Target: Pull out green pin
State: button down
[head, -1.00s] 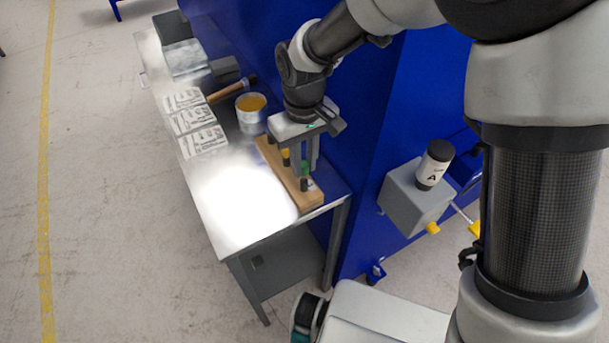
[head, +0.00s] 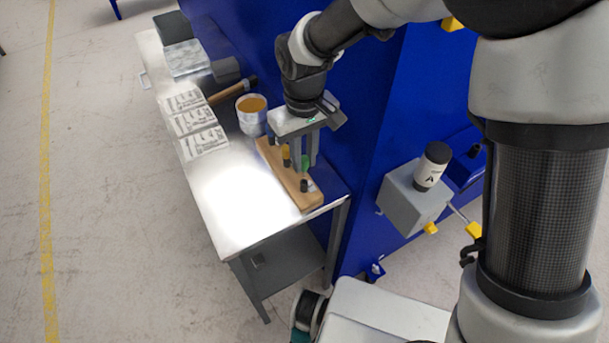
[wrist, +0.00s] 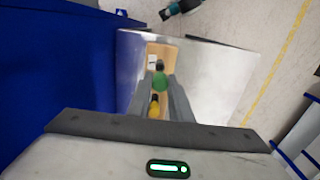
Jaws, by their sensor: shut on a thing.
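The green pin (head: 306,161) is between the fingers of my gripper (head: 304,160), which is shut on it above the wooden block (head: 312,199). Whether the pin's lower end is clear of the block cannot be told. A yellow pin (head: 286,154) stands behind it in the block, and a black pin (head: 304,185) stands at the near end. In the wrist view, the green pin (wrist: 160,82) shows round between the fingertips (wrist: 161,88), with the yellow pin (wrist: 154,107) below it and a black one (wrist: 160,66) above it.
The block lies on a metal table (head: 232,190), close to a blue wall (head: 370,130). A tin (head: 251,121) and a hammer (head: 232,90) are behind the block. White printed sheets (head: 195,123) lie at left. The near left tabletop is clear.

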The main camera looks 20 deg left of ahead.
aim_at(304, 159)
jog(key=shift+r+p, duration=1.05)
jog(key=shift+r, duration=0.7)
